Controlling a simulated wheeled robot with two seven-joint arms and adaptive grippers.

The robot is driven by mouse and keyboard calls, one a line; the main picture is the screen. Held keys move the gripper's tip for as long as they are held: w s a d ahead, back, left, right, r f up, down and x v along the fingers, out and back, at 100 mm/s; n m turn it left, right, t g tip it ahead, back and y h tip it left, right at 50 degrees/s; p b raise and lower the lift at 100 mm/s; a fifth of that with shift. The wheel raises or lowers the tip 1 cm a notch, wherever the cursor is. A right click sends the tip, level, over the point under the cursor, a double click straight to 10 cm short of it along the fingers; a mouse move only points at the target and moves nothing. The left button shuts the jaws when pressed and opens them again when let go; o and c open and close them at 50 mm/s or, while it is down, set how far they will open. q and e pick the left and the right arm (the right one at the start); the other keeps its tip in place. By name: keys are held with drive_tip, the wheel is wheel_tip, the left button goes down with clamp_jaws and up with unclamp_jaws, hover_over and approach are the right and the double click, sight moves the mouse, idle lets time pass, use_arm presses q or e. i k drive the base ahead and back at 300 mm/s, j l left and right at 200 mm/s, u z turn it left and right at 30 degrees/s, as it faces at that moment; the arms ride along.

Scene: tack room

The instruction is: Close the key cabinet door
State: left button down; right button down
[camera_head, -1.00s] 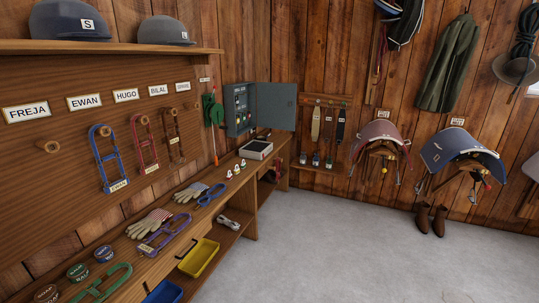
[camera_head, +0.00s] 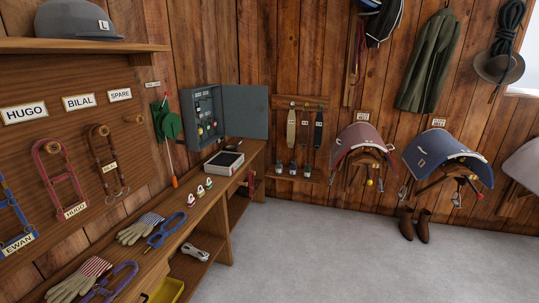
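The key cabinet (camera_head: 203,117) is a grey-green box on the left wall, above the far end of the wooden bench. Its door (camera_head: 246,111) stands wide open, swung out to the right. Several keys with tags hang inside. Neither of my grippers is in the head view.
The wooden bench (camera_head: 200,209) runs along the left wall. Saddles (camera_head: 362,146) hang on the back wall.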

sight(244, 118)
drive_tip(key=i, duration=1.65)
drive_tip(key=i+l+u, duration=0.1)
drive_tip(key=i, duration=0.75)
drive_tip(key=i+l+u, duration=0.25)
drive_tip(key=i, duration=0.2)
drive_tip(key=i+l+u, duration=0.1)
drive_tip(key=i+u, duration=0.15)
drive_tip(key=i, duration=0.2)
